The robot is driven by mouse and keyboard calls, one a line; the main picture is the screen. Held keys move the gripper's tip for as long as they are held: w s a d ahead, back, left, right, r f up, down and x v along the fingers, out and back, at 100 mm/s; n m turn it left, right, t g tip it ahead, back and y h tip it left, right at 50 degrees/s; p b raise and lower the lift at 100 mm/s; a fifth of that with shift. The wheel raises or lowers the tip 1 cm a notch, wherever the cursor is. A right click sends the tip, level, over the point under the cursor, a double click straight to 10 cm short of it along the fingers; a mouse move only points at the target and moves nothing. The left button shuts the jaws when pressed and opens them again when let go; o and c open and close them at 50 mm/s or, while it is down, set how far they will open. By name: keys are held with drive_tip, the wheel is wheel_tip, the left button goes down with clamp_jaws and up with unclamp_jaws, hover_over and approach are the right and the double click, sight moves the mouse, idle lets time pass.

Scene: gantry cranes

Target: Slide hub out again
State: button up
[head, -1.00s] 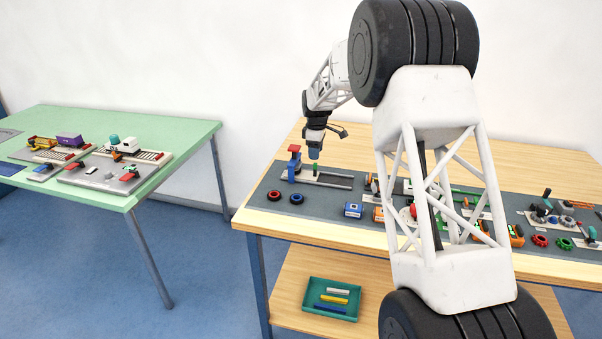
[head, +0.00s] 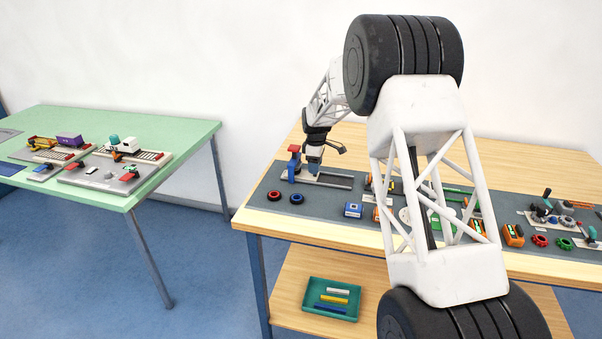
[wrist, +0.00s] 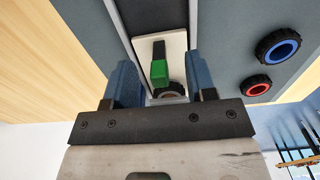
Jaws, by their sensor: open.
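A pale sliding plate (wrist: 172,40) with an upright green handle (wrist: 159,72) sits in a dark track in the wrist view. My gripper (wrist: 161,72) is open, with one blue finger on each side of the green handle; I cannot tell whether either touches it. A round, dark-rimmed part (wrist: 171,88), perhaps the hub, shows behind the handle, mostly hidden by my gripper. In the head view my gripper (head: 314,166) is down at the left end of the track (head: 335,181), beside a blue stand with a red top (head: 293,163).
A red-centred wheel (head: 274,196) and a blue-centred wheel (head: 297,198) lie on the grey mat in front of the track. The track's right part is clear. My arm hides part of the table.

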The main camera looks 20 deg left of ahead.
drive_tip(key=c, duration=0.9)
drive_tip(key=shift+d, duration=5.9)
drive_tip(key=o, duration=0.8)
drive_tip(key=shift+r, duration=0.1)
drive_tip(key=shift+r, duration=3.4)
